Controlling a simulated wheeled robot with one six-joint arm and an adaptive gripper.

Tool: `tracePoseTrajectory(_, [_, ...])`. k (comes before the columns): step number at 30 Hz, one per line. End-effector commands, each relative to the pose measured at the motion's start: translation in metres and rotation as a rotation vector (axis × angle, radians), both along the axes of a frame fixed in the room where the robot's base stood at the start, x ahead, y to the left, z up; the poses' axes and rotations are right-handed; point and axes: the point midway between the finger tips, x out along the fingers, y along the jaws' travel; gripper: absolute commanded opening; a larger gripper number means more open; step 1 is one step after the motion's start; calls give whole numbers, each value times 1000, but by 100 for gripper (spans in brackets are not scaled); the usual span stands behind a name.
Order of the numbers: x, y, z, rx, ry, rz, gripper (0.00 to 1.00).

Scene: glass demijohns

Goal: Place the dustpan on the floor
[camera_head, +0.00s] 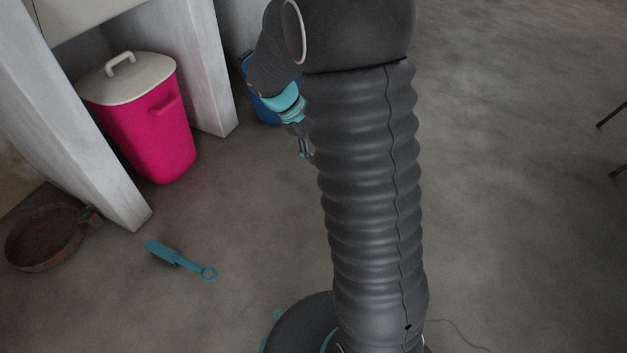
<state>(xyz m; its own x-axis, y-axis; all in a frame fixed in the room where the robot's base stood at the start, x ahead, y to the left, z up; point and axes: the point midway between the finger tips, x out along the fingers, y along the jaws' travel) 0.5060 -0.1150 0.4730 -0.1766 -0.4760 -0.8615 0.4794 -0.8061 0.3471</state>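No dustpan can be made out for certain. A teal hand brush (180,259) with dark bristles and a ring-ended handle lies on the floor (235,235), left of my base. My gripper (306,156) is small in view, pointing down above the floor behind the left edge of my arm. My arm hides part of it, so its opening and anything held cannot be made out.
A pink bin (155,130) with a cream lid (127,78) stands between pale walls. A rusty round pan (45,238) lies at the left. A blue object (265,108) is partly hidden behind my arm. A thin cable (462,332) lies lower right. Right floor is mostly clear.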

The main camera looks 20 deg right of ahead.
Motion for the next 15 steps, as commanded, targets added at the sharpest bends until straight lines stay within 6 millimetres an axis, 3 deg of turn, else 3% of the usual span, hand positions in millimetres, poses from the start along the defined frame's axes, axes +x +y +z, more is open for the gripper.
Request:
tracePoseTrajectory(1, [-9, 6, 16, 21, -46, -18, 77])
tracePoseTrajectory(6, [-42, 25, 55, 99, -174, -81, 77])
tracePoseTrajectory(15, [-104, 59, 106, 250, -399, -183, 77])
